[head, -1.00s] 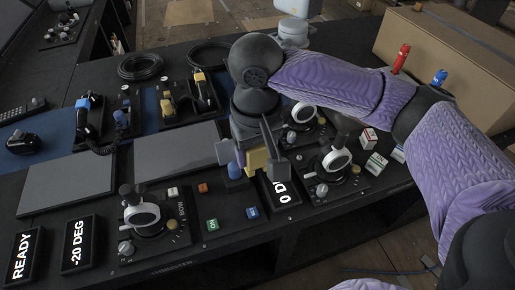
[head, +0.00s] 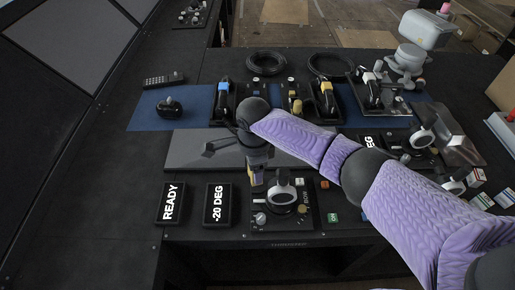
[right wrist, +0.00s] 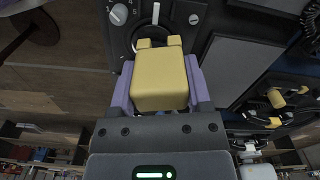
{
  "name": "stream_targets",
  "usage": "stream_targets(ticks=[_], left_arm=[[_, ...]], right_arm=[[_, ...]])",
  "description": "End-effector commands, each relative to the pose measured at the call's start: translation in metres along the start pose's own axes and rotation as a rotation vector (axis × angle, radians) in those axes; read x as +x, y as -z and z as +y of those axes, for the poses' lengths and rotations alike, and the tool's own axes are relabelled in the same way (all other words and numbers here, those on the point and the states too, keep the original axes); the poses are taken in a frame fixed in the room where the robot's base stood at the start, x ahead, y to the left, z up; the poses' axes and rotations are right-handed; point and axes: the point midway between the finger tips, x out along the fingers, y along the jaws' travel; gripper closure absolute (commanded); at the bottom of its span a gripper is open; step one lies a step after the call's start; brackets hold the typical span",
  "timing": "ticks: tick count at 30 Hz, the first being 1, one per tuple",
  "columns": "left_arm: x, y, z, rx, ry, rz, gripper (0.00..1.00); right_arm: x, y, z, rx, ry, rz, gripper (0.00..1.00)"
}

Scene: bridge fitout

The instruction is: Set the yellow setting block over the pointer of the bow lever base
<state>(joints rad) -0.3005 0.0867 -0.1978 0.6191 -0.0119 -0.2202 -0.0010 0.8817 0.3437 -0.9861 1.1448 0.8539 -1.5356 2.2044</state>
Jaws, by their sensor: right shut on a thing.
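The yellow setting block (right wrist: 158,80) is clamped between the purple fingers of my right gripper (right wrist: 157,68) in the right wrist view. Two short prongs with a gap between them stick out of its far end, towards a dark lever base. In the head view my right gripper (head: 257,181) is at the left side of the bow lever base (head: 300,222), with a little of the yellow showing. The base has a white ring, a knob and the word BOW. In the wrist view a white pointer line (right wrist: 156,13) lies beyond the prongs; block and base look apart. My left gripper is not in view.
A READY sign (head: 171,203) and a -20 DEG sign (head: 217,205) stand left of the base. A grey flat panel (head: 195,150) lies behind. A second lever base (head: 425,138) is at right, partly behind my arm. Handsets and cable coils line the back.

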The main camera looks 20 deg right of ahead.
Motion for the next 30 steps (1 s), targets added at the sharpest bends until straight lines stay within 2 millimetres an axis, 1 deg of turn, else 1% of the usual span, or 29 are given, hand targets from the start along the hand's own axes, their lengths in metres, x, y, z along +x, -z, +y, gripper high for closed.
stream_targets(ticks=[1,3,6,9,16,20,24,30], left_arm=[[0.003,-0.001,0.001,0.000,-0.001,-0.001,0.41],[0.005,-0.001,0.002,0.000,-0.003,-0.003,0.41],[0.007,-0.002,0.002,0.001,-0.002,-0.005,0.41],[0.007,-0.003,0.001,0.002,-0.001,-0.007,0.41],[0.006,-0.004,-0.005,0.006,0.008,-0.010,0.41],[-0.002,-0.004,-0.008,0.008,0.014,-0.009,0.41],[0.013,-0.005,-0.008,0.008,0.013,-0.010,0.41],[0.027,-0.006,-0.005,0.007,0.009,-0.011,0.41]], right_arm=[[0.014,0.000,0.002,0.068,-0.004,0.000,1.00],[0.027,0.000,0.004,0.152,-0.002,-0.001,1.00],[0.039,0.001,0.006,0.229,-0.001,-0.001,1.00],[0.043,0.001,0.006,0.261,0.001,-0.002,1.00],[0.042,0.001,0.006,0.262,0.001,-0.002,1.00],[0.040,0.001,0.007,0.262,-0.001,-0.003,1.00],[0.062,0.001,0.006,0.260,-0.001,-0.002,1.00],[0.084,0.001,0.007,0.260,-0.002,-0.001,1.00]])
